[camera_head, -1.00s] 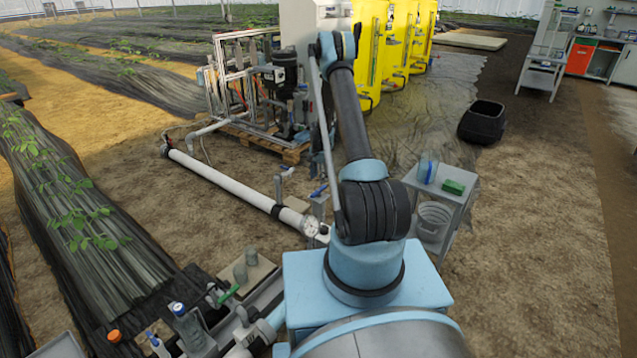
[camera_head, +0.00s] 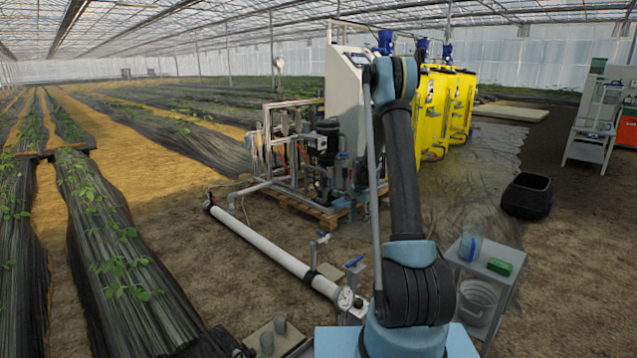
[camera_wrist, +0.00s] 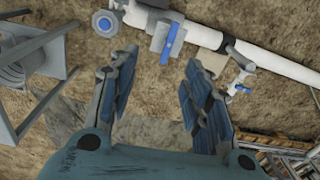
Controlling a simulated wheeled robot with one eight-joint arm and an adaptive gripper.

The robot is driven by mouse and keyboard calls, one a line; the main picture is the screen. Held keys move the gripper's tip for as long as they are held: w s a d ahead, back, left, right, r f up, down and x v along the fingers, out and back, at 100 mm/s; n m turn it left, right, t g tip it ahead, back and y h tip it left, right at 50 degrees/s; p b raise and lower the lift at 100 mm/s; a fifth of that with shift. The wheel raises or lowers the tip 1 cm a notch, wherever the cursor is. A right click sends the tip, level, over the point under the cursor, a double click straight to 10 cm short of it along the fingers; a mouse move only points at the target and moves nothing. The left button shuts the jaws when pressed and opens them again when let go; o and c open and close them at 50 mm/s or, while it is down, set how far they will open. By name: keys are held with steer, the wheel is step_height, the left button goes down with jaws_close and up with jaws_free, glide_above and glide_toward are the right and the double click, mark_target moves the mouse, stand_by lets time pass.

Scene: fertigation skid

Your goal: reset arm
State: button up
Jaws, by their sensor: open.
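My gripper (camera_wrist: 158,88) is open and empty in the wrist view, its two blue-padded fingers spread above bare soil. Beyond the fingertips lies a white pipe (camera_wrist: 275,65) with a blue-handled valve (camera_wrist: 172,40) on it. A round blue-capped fitting (camera_wrist: 105,23) sits to the left of that valve. In the head view my arm rises in the middle. I cannot make out my gripper there.
The white pipe (camera_head: 265,243) with a gauge (camera_head: 345,298) runs left of my arm. A grey cart (camera_head: 492,285) holds a green block (camera_head: 500,266) and a bucket (camera_head: 478,301). Yellow tanks (camera_head: 435,115), a pump skid (camera_head: 300,160) and a black bin (camera_head: 527,195) stand behind.

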steer(key=s+r+n+t, duration=0.1)
steer(key=s+r+n, duration=0.3)
steer(key=s+r, duration=1.8)
steer(key=s+f+n, duration=0.2)
steer(key=s+f, duration=0.1)
steer(key=s, duration=1.1)
steer(key=s+f+n, duration=0.2)
steer(key=s+f, duration=0.2)
steer(key=s, duration=1.1)
steer(key=shift+d+t, duration=0.3)
steer(key=shift+t, duration=0.1)
